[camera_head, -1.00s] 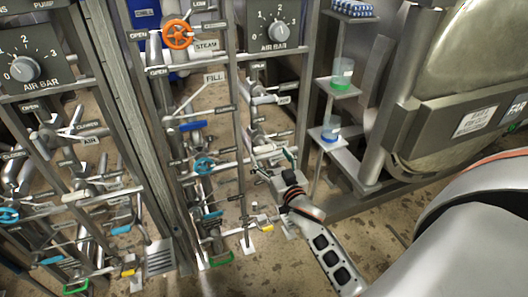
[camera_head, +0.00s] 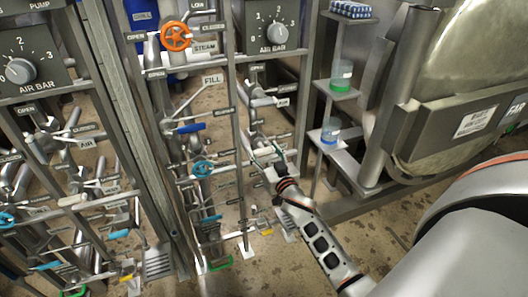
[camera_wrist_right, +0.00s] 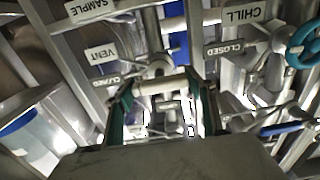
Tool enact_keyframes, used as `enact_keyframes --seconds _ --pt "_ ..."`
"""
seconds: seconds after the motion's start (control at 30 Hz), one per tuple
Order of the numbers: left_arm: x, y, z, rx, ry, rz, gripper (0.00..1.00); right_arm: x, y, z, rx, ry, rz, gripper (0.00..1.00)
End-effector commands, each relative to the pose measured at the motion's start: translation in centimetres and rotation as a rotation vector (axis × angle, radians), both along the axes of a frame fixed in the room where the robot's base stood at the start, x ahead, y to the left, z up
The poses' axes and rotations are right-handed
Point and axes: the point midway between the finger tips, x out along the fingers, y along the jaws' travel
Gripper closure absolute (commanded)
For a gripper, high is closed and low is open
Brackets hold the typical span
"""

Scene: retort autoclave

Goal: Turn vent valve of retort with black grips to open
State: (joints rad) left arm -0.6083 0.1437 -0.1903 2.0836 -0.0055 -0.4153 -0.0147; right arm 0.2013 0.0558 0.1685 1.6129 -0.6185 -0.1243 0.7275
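My right gripper (camera_head: 263,154) reaches into the right-hand column of valves in the head view, with its two fingers apart. In the right wrist view my right gripper (camera_wrist_right: 160,97) has one dark green finger on each side of a pale, bar-shaped valve handle (camera_wrist_right: 161,87). The handle lies crosswise between the fingertips; I cannot tell whether they touch it. A VENT sign (camera_wrist_right: 103,55) and a CLOSED sign (camera_wrist_right: 106,81) are just left of this handle. In the head view the gripper largely hides the handle. I see no black grips on it. My left gripper is out of view.
An orange wheel (camera_head: 176,36) and a blue wheel (camera_head: 203,168) sit on the neighbouring column. The blue wheel (camera_wrist_right: 303,47) also shows in the right wrist view. Metal posts and pipes crowd the gripper. Shelves with a green-based jar (camera_head: 341,76) and a blue-based jar (camera_head: 330,131) stand to the right.

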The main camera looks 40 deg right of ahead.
Motion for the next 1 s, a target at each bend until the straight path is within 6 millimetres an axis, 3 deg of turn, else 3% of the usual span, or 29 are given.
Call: enact_keyframes --seconds 0.27,1.0 --pt "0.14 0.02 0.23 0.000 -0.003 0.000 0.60 0.00 0.01 0.05 -0.056 0.014 0.000 0.67" --pt "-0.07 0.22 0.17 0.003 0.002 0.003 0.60 0.03 0.03 -0.01 -0.472 0.113 -0.001 0.67"
